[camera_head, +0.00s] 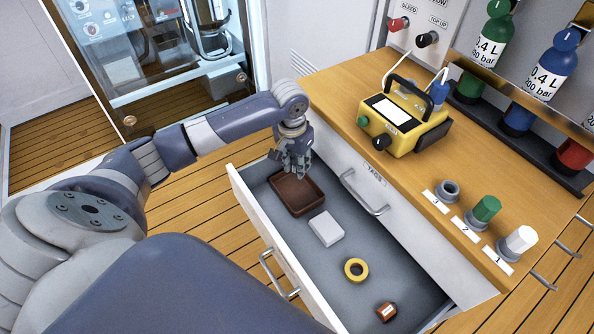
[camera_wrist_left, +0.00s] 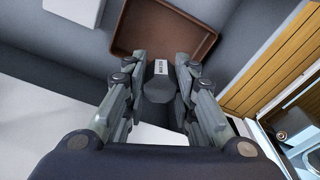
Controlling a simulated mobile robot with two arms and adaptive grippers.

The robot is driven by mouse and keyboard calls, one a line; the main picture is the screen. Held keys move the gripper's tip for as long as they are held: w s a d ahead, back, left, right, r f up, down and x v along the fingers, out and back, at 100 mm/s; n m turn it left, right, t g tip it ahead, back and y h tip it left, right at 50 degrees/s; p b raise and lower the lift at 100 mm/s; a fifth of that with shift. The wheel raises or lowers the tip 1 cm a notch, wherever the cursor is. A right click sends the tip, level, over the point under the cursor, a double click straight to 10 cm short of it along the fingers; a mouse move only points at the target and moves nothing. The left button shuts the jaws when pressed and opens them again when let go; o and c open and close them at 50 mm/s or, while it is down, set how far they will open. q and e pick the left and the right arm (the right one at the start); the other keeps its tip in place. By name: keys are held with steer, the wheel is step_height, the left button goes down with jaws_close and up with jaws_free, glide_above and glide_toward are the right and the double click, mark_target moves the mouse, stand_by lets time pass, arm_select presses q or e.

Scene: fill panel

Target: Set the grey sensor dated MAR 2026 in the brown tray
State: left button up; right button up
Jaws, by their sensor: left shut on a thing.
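My left gripper (camera_head: 296,172) is over the far end of the brown tray (camera_head: 304,205) in the open drawer. In the left wrist view its fingers (camera_wrist_left: 156,75) are shut on a small grey sensor (camera_wrist_left: 159,91) with a pale label. The print on the label is too small to read. The brown tray (camera_wrist_left: 190,28) shows just beyond the sensor, empty where I can see it. The sensor appears near the tray's rim, and I cannot tell how high above it. In the head view the fingers hide the sensor. My right gripper is not in view.
The drawer (camera_head: 268,223) also holds a white box (camera_head: 326,229), a yellow ring (camera_head: 356,269) and a brown bottle-like item (camera_head: 386,311). A yellow device (camera_head: 402,117) and several numbered fittings stand on the wooden counter (camera_head: 455,150). The drawer handle (camera_head: 279,275) sticks out in front.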

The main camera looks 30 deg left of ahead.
arm_select(q)
steer(key=shift+w+a+f, duration=0.15)
steer(key=shift+w+f, duration=0.05)
steer(key=shift+f, duration=0.25)
step_height(320, 180, down, 4)
steer(key=shift+b, duration=0.6)
step_height(320, 180, down, 4)
steer(key=shift+s+f+b, duration=0.1)
steer(key=shift+f+b, duration=0.05)
steer(key=shift+b, duration=0.4)
steer(key=shift+f, duration=0.4)
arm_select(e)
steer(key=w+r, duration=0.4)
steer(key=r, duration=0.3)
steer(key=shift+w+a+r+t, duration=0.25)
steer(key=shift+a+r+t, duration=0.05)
arm_select(q)
steer(key=shift+f, duration=0.1)
steer(key=o, duration=1)
steer(key=shift+o, duration=0.2)
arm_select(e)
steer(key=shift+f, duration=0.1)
